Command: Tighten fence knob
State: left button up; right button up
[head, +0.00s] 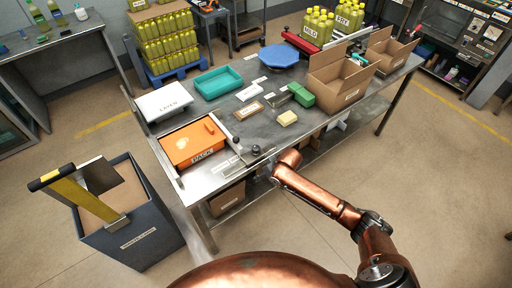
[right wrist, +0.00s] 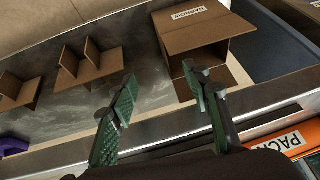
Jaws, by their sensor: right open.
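A metal fence bar (head: 226,134) runs along the right side of the orange panel (head: 190,143) on the steel table. A small dark round knob (head: 236,139) shows at the bar, and a second dark knob (head: 256,149) sits near the table's front edge. Which one is the fence knob I cannot tell. My left gripper is out of view.
A white box (head: 163,101), a teal tray (head: 218,82), a green block (head: 301,96) and open cartons (head: 340,82) stand on the table. A dark bin (head: 130,225) stands at front left. A cardboard box (right wrist: 190,30) shows beyond my fingers.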

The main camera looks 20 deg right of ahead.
notch_tip(320, 180, up, 8)
jog(key=s+a+n, duration=0.1)
jog(key=a, duration=0.2)
notch_tip(320, 180, up, 10)
jog(key=h, duration=0.1)
send_over(256, 148)
jog(key=s+d, duration=0.1)
jog(key=s, duration=0.1)
jog(key=shift+g, duration=0.3)
jog(key=x, duration=0.7)
jog(key=shift+d, duration=0.15)
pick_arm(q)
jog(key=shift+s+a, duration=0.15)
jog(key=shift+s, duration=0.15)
pick_arm(e)
jog(key=shift+r, duration=0.1)
jog(key=shift+c, duration=0.6)
